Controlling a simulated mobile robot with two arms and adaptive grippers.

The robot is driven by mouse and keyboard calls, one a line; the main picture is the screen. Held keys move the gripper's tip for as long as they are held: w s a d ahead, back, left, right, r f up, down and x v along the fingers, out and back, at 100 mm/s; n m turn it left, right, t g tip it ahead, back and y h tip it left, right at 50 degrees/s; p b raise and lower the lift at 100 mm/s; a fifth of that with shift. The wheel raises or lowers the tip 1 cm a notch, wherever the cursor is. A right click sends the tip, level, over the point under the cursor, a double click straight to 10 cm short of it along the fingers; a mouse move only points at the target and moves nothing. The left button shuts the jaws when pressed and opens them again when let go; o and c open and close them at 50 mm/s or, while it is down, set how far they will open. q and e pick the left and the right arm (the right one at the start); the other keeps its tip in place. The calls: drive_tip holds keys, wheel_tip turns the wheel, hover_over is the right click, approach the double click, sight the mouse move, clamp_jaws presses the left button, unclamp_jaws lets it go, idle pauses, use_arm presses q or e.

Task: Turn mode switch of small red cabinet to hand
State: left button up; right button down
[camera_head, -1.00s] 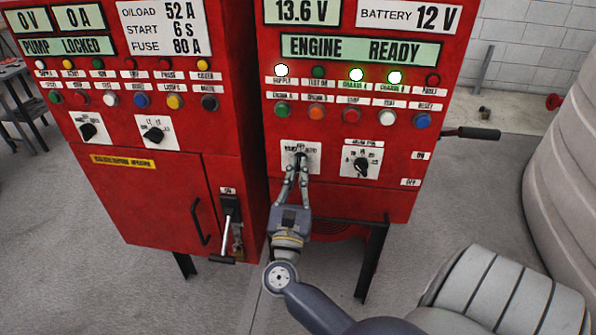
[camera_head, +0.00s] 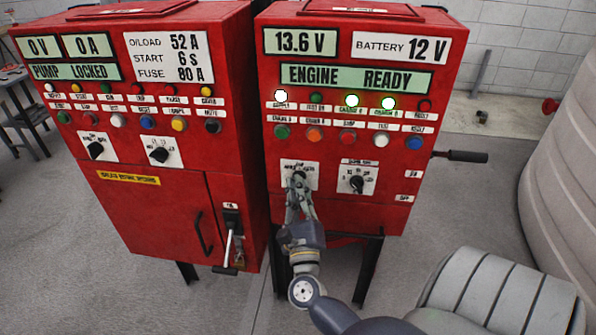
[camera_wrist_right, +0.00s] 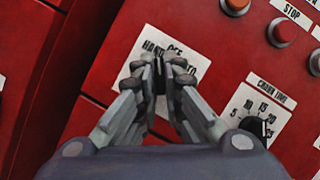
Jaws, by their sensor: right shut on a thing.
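The small red cabinet (camera_head: 345,205) is on the right in the head view. Its mode switch has a white plate (camera_head: 311,170) marked HAND, OFF and AUTO, low on the panel's left; the plate (camera_wrist_right: 150,42) also shows in the right wrist view. My right gripper (camera_head: 298,182) reaches up from below and is shut on the mode switch knob. In the wrist view the fingertips (camera_wrist_right: 160,80) pinch the dark knob (camera_wrist_right: 158,66). The fingers hide most of the knob, so its exact pointing direction is unclear. My left gripper is not in view.
A second switch (camera_head: 357,183) sits just right of the held one, with buttons and lamps above. The larger red cabinet (camera_head: 150,215) stands close on the left, with a lever (camera_head: 228,245). A black side handle (camera_head: 465,156) sticks out right. A big ribbed tank (camera_head: 560,190) is at right.

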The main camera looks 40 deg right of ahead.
drive_tip(key=shift+d+r+n+y+p, duration=0.1)
drive_tip(key=shift+r+n+y+p, duration=0.2)
drive_tip(key=shift+n+p, duration=0.4)
drive_tip(key=shift+d+r+n+y+p, duration=0.1)
drive_tip(key=shift+r+n+y+p, duration=0.15)
drive_tip(key=shift+n+p, duration=0.4)
drive_tip(key=shift+n, duration=0.25)
drive_tip(key=c, duration=1.7)
unclamp_jaws()
drive_tip(key=shift+f, duration=0.15)
drive_tip(key=shift+w+f, duration=0.1)
drive_tip(key=shift+a, duration=0.1)
drive_tip(key=v, duration=1.2)
